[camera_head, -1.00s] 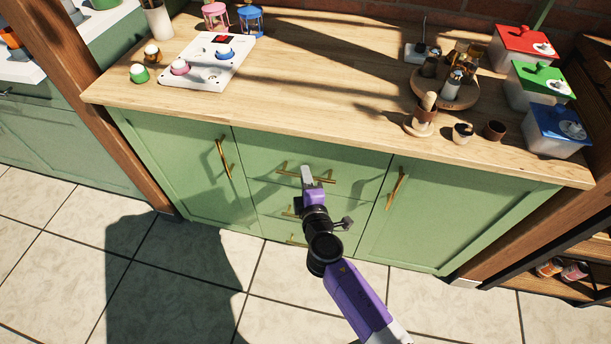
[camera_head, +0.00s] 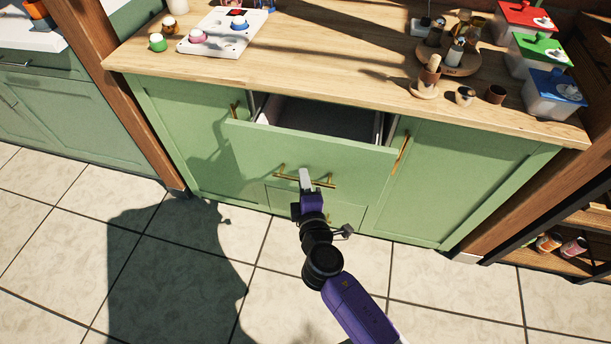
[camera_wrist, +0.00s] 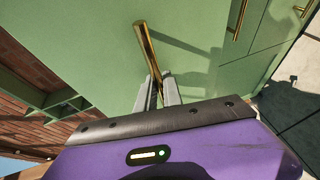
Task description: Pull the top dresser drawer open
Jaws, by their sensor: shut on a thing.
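The top dresser drawer (camera_head: 250,153) is pulled well out from the green dresser (camera_head: 455,185), and its inside shows as an empty-looking grey box. Its brass bar handle (camera_head: 322,183) runs across the drawer front. My gripper (camera_head: 306,176) is at the middle of this handle and shut on it. In the wrist view, the two fingers of my gripper (camera_wrist: 164,92) close around the brass handle (camera_wrist: 147,48), with the green drawer front behind. The exact finger contact is partly hidden by the gripper body.
The wooden top (camera_head: 330,70) carries a white button board (camera_head: 226,34), a round wooden tray (camera_head: 447,63) and lidded boxes (camera_head: 553,92). Cupboard doors flank the drawers. A lower drawer (camera_head: 345,213) sits beneath the open one. The tiled floor in front is clear.

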